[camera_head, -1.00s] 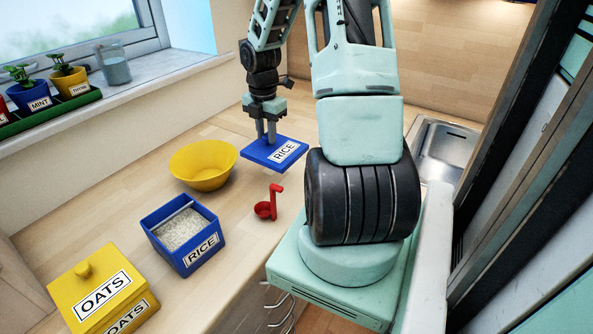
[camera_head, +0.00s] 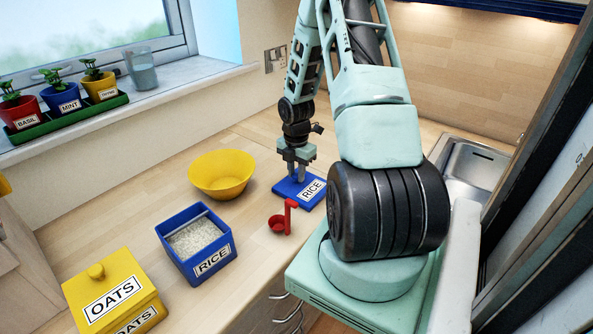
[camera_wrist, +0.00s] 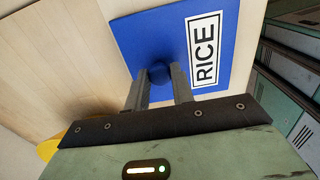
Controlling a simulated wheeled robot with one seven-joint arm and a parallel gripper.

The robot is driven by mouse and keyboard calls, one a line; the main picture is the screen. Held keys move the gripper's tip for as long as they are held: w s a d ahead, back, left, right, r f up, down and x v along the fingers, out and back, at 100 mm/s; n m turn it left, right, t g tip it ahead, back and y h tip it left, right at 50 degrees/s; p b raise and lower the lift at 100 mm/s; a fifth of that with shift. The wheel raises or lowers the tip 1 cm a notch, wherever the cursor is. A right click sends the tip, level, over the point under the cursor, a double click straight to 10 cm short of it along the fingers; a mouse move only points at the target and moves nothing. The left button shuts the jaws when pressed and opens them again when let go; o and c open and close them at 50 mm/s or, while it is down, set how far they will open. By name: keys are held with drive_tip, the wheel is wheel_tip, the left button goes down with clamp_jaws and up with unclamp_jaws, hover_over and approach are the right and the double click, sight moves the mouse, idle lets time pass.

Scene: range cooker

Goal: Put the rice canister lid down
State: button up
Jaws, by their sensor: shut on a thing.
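The rice canister lid (camera_head: 291,187) is a flat blue square with a white RICE label. It is at or very near the worktop, right of the yellow bowl; a gap under it cannot be made out. My gripper (camera_head: 298,178) points down and is shut on the lid's round blue knob. In the wrist view my gripper (camera_wrist: 160,82) has a finger on each side of the knob, and the lid (camera_wrist: 215,40) spreads beyond it. The open blue rice canister (camera_head: 206,262) stands nearer the front, filled with white rice.
A yellow bowl (camera_head: 222,176) stands left of the lid. A red scoop (camera_head: 281,222) stands just in front of it. A lidded yellow oats canister (camera_head: 113,295) is at front left. A sink (camera_head: 473,168) lies right, behind my arm. Bare worktop (camera_head: 150,205) shows left of the bowl.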

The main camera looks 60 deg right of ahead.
drive_tip(key=shift+f, duration=0.2)
drive_tip(key=o, duration=1)
